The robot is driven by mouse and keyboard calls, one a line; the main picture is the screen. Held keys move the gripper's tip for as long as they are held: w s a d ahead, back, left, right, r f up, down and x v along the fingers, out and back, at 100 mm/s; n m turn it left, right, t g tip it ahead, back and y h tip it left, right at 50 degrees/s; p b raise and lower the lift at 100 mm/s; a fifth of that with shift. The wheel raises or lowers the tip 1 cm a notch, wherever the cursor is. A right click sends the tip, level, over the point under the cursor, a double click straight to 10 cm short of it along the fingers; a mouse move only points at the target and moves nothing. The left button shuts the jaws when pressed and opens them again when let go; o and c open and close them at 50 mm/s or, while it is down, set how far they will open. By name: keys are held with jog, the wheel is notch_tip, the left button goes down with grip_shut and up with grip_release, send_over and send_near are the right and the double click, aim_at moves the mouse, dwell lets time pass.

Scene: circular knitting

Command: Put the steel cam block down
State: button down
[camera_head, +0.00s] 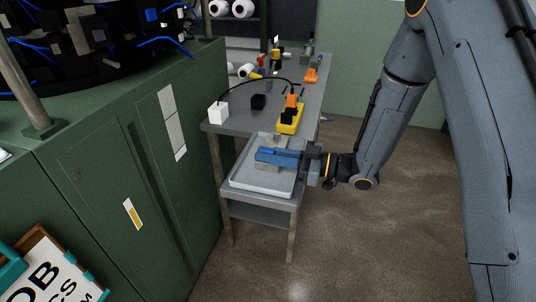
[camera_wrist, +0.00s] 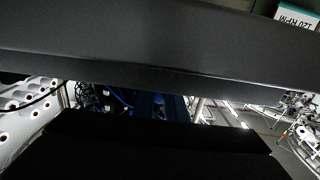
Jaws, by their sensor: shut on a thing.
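My gripper (camera_head: 262,156), with blue fingers, reaches in from the right over a pale grey tray (camera_head: 252,187) on the lower front part of the bench. It is shut on the steel cam block (camera_head: 266,167), a greyish block that shows just below the fingers and is partly hidden by them. The block is over the inside of the tray; I cannot tell whether it touches the tray floor. In the wrist view two large dark shapes fill most of the picture, and the block cannot be made out there.
A second pale piece (camera_head: 269,139) is at the tray's back end. Behind, the grey bench (camera_head: 240,125) carries a yellow-and-black tool (camera_head: 291,118), a white cube (camera_head: 218,113) and a black block (camera_head: 258,102). A green cabinet (camera_head: 150,180) stands close on the left. Open floor (camera_head: 370,240) lies to the right.

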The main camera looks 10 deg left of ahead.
jog(key=c, duration=1.8)
grip_release()
jog(key=shift+f, duration=0.1)
jog(key=shift+d, duration=0.2)
jog(key=d+b, duration=0.2)
jog(key=d, duration=0.9)
jog(key=shift+s+d, duration=0.3)
jog(key=shift+s, duration=0.15)
